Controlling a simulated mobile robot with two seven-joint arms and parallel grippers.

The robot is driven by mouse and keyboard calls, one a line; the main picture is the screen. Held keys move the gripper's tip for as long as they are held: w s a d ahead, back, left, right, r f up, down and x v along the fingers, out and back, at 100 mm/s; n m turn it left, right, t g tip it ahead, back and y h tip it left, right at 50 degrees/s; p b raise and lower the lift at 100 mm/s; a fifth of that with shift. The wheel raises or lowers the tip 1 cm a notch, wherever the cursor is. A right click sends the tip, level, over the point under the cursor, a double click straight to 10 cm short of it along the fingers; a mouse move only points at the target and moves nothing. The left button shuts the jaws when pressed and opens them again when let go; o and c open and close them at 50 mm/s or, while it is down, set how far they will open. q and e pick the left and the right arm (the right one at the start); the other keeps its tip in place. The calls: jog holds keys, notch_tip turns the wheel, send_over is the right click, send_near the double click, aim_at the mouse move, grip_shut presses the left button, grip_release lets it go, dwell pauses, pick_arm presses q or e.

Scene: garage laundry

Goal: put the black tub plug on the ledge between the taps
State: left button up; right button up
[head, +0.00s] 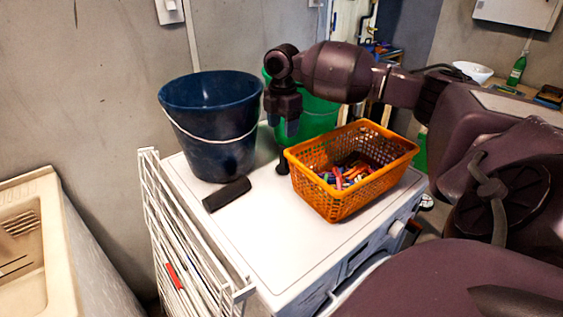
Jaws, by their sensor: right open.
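My right gripper (284,130) hangs pointing down above the back of the white washing machine, between the blue bucket and the orange basket. It is open, and nothing shows between its fingers. A small dark upright thing (283,164) stands on the machine just below it, apart from the fingertips; it may be the black tub plug, but it is too small to be sure. A beige sink (52,240) shows in part at the left edge. No taps and no ledge between taps can be made out. My left gripper is out of view.
The washing machine top (265,235) bears a dark blue bucket (205,125), a dark block (227,194) and an orange basket (335,205) of coloured pegs. A green bucket (318,117) stands behind. A white drying rack (170,235) stands at the machine's left side.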

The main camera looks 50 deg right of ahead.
aim_at(282, 146)
notch_tip(282, 146, down, 4)
jog(key=shift+f+b, duration=0.25)
jog(key=shift+b, duration=0.05)
jog(key=shift+f, duration=0.5)
notch_tip(282, 146, down, 4)
jog(key=shift+r+b, duration=0.1)
jog(key=shift+b, duration=0.4)
jog(key=shift+f, duration=0.55)
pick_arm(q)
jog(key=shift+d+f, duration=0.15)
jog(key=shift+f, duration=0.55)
pick_arm(e)
jog(key=shift+r, duration=0.1)
